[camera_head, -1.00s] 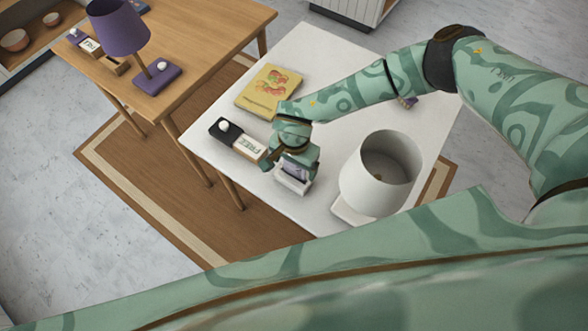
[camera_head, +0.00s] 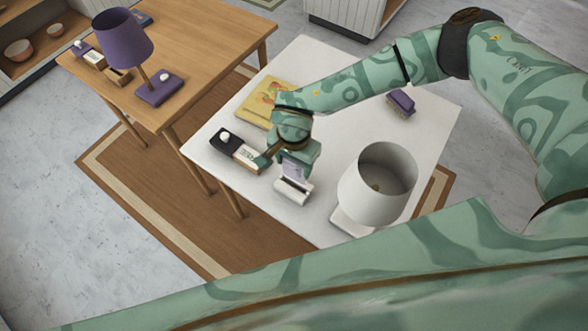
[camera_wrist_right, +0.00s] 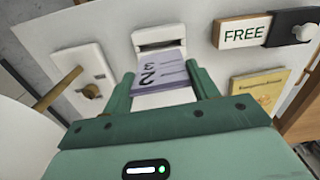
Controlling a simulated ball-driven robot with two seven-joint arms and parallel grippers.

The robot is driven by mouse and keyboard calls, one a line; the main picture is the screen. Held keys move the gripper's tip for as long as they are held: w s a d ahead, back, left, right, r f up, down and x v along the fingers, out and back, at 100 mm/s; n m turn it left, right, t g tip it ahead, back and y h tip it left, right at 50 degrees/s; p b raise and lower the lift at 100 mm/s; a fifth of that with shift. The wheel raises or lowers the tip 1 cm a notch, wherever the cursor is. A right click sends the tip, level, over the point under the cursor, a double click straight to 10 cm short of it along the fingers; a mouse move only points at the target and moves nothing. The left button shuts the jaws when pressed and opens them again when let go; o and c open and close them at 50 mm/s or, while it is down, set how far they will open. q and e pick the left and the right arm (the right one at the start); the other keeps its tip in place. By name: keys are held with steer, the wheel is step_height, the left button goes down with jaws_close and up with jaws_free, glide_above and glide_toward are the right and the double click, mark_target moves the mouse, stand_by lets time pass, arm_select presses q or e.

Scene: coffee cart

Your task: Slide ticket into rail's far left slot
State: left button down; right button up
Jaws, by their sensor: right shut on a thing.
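My right gripper (camera_head: 292,162) is shut on a small white and purple ticket (camera_wrist_right: 164,73) printed with a numeral. In the head view the ticket (camera_head: 293,172) hangs below the fingers, above a white slotted block (camera_head: 292,191) on the white table. In the right wrist view the ticket's far edge lies by the dark slot of this block (camera_wrist_right: 159,26); I cannot tell whether it is clear of the slot. I cannot pick out a ticket rail with certainty. My left gripper is not in view.
The white table (camera_head: 330,80) also holds a FREE sign (camera_head: 247,157), a yellow book (camera_head: 262,100), a purple block (camera_head: 400,102) and a white-shaded lamp (camera_head: 375,195). A wooden table (camera_head: 205,50) at the left bears a purple lamp (camera_head: 122,40) and small wooden blocks (camera_head: 118,76).

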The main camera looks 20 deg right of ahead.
step_height(320, 180, up, 4)
steer(key=shift+r+p, duration=0.1)
steer(key=shift+p, duration=0.3)
steer(key=shift+r+p, duration=1.7)
steer(key=shift+r, duration=0.6)
